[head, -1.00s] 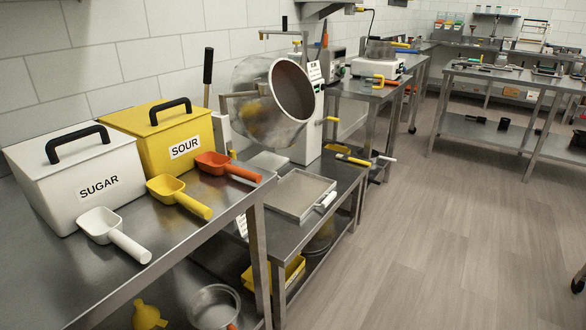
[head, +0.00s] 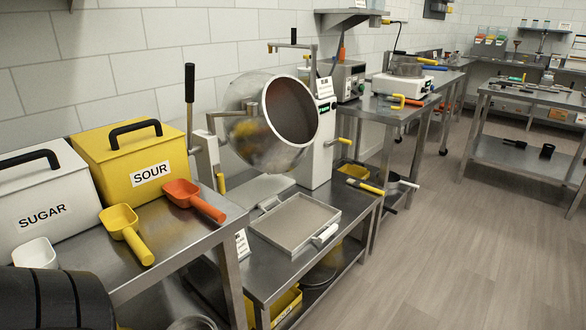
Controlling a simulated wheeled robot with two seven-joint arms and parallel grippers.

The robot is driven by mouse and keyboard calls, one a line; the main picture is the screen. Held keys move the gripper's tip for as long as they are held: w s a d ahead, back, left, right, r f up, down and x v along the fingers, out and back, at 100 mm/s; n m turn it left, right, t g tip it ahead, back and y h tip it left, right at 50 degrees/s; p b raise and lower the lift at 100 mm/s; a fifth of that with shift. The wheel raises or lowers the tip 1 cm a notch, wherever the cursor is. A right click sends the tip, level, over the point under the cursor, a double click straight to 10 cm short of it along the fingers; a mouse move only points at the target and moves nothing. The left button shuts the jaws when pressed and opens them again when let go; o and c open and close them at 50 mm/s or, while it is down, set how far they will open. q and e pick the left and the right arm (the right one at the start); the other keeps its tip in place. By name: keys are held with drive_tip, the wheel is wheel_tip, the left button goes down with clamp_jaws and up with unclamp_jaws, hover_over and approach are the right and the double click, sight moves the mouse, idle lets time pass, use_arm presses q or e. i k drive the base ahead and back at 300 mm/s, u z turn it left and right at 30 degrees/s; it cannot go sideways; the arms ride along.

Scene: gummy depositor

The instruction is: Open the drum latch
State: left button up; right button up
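A metal tumbling drum (head: 248,143) hangs in a frame on the middle bench, its round mouth tilted toward the right and open. A tall black-handled lever (head: 189,85) stands at the left of the drum. A small yellow grip (head: 221,183) shows low on the left support. A yellow-tipped lever (head: 338,142) sticks out from the white housing (head: 322,155) on the right. I cannot tell which of these is the drum latch or whether it is open. A dark ribbed part, seemingly of my arm, fills the lower left corner. Neither gripper is in view.
A yellow SOUR bin (head: 125,160), a white SUGAR bin (head: 40,195) and white, yellow (head: 125,228) and orange (head: 192,198) scoops are on the left bench. A shallow tray (head: 294,225) lies below the drum. The floor (head: 450,260) at right is clear.

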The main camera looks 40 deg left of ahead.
sight(220, 176)
drive_tip(key=u, duration=0.2)
drive_tip(key=i, duration=1.75)
drive_tip(key=u, duration=1.7)
drive_tip(key=i, duration=0.75)
drive_tip(key=u, duration=0.7)
